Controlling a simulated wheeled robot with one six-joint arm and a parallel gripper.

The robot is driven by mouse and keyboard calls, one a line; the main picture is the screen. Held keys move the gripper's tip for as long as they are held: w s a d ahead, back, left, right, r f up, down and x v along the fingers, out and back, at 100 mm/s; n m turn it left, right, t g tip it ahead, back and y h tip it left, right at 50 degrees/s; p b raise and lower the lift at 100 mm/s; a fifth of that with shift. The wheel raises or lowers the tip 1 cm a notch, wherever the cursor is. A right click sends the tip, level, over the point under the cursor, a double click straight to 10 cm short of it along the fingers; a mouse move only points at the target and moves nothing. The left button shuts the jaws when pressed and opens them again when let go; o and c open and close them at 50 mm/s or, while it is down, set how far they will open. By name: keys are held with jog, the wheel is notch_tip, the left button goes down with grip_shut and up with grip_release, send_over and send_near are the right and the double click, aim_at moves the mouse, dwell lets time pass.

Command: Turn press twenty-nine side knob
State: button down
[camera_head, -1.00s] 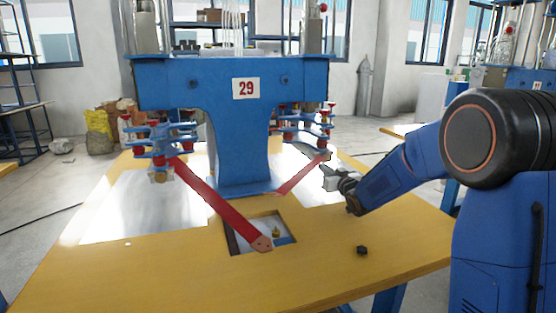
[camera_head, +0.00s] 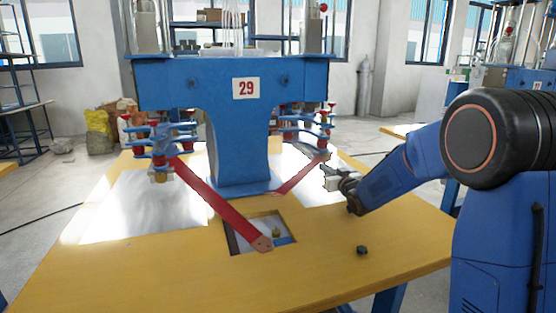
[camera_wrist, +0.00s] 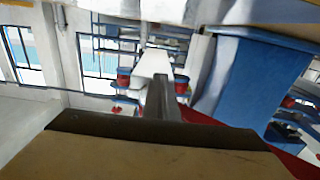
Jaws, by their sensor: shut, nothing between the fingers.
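Press twenty-nine (camera_head: 236,150) is the blue press with a "29" sign (camera_head: 246,88), on a yellow table (camera_head: 330,275). A small dark knob (camera_head: 361,250) sits on the tabletop at the right front. Dark round fittings show on the press's upper front, left (camera_head: 193,84) and right (camera_head: 284,80). I cannot tell for certain which one is the side knob. My gripper (camera_head: 328,178) is shut and empty above the right part of the table, behind and apart from the small dark knob. Its fingers (camera_wrist: 158,75) also show in the wrist view.
Clamps with red knobs (camera_head: 160,140) (camera_head: 305,125) flank the press. A framed opening (camera_head: 235,243) is cut in the tabletop. The tabletop around the small dark knob is clear.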

jog(key=shift+w+d, duration=0.25)
jog(key=shift+d, duration=0.5)
jog(key=shift+w+d+r, duration=0.15)
jog(key=shift+d, duration=0.35)
dwell(0.5)
jog(key=shift+d+f, duration=0.15)
jog(key=shift+f, duration=0.2)
jog(key=shift+f+v, duration=0.1)
jog(key=shift+v, duration=1.4)
jog(key=shift+f+v, duration=0.15)
jog(key=shift+v, duration=1.35)
